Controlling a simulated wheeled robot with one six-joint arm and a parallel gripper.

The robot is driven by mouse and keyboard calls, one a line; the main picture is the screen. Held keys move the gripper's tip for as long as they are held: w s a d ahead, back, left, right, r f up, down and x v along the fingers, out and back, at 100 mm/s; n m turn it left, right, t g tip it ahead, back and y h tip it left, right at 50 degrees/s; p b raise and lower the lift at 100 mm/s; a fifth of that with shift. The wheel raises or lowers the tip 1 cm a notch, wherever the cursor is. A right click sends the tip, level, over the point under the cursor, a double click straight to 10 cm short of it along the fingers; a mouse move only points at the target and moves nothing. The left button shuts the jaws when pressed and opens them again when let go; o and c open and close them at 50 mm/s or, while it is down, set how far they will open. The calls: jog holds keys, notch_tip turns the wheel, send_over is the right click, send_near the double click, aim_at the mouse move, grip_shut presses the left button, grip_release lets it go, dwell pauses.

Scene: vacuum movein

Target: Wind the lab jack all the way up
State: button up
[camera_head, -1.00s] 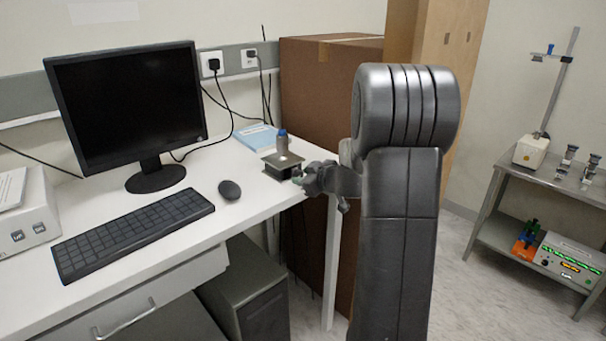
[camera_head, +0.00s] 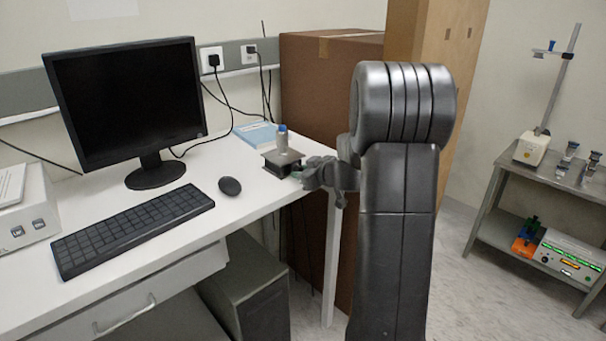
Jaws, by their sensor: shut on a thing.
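The lab jack (camera_head: 270,161) is a small dark stand with a flat top plate, near the right edge of the white desk. A small bottle with a blue cap (camera_head: 282,139) stands upright on its plate. My gripper (camera_head: 301,177) is at the right side of the jack, just past the desk edge, and is shut on the jack's knob. The knob itself is hidden by the fingers and too small to make out. How far the jack is raised is hard to tell from here; its plate looks low above the desk.
A blue book (camera_head: 255,134) lies behind the jack. A mouse (camera_head: 230,186), keyboard (camera_head: 135,230) and monitor (camera_head: 125,105) are to the left. A big brown box (camera_head: 325,95) stands behind my arm. A metal cart (camera_head: 550,175) is at the far right.

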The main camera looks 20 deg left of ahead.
jog(key=m+b, duration=0.1)
jog(key=m+g+b, duration=0.1)
jog(key=shift+w+d+f+g+y+b, duration=0.1)
jog(key=shift+w+f+g+y+b, duration=0.1)
jog(key=shift+g+y+b, duration=0.1)
jog(key=shift+r+m+g+b, duration=0.1)
jog(key=shift+m+g+b, duration=0.3)
jog(key=shift+m+b, duration=0.3)
jog(key=o, duration=0.7)
jog(key=shift+r, duration=0.1)
jog(key=v, duration=0.4)
jog(key=b+v, duration=0.1)
jog(key=v, duration=0.9)
jog(key=shift+w+d+f, duration=0.1)
jog(key=shift+f, duration=0.25)
jog(key=shift+o, duration=0.3)
